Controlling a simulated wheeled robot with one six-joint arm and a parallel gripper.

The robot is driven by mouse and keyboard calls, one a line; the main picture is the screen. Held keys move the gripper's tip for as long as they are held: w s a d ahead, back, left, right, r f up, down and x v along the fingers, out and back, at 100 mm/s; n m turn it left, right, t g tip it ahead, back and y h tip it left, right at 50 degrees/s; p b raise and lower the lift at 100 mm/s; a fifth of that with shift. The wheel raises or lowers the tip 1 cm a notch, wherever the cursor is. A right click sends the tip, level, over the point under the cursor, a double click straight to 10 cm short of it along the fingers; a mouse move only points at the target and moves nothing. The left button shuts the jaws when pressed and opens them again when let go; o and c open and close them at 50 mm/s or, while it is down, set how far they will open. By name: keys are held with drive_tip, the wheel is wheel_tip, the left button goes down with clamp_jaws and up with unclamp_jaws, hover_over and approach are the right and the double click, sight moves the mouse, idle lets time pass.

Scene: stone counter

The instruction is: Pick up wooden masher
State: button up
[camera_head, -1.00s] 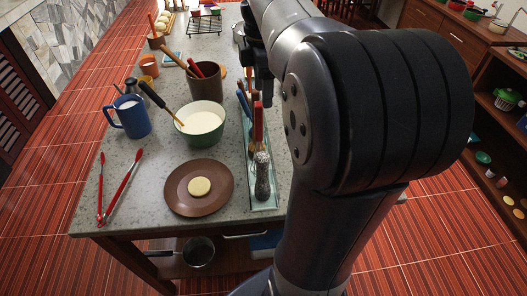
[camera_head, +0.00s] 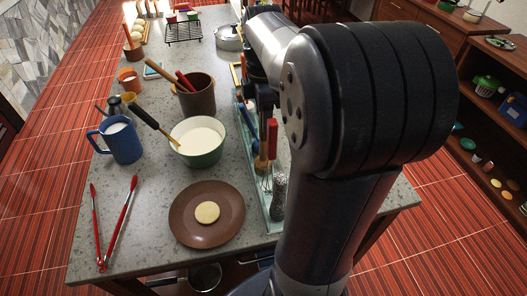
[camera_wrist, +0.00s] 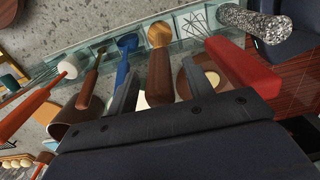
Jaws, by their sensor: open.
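My gripper (camera_wrist: 155,88) is open, with one dark finger on each side of the masher's handle. I cannot tell whether either finger touches it. In the head view what seems to be the masher's head (camera_head: 260,163) shows in the tray beside a red-handled whisk; my arm hides most of the gripper there.
In the wrist view a blue utensil (camera_wrist: 127,44) lies left of the masher and a red-handled whisk (camera_wrist: 240,65) right of it. A speckled grey utensil (camera_wrist: 258,25) is farther right. A green bowl (camera_head: 197,142) and brown plate (camera_head: 180,219) stand left of the tray.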

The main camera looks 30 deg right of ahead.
sight(264, 143)
wheel_tip(264, 143, down, 2)
drive_tip(key=shift+f, duration=0.1)
drive_tip(key=c, duration=1.1)
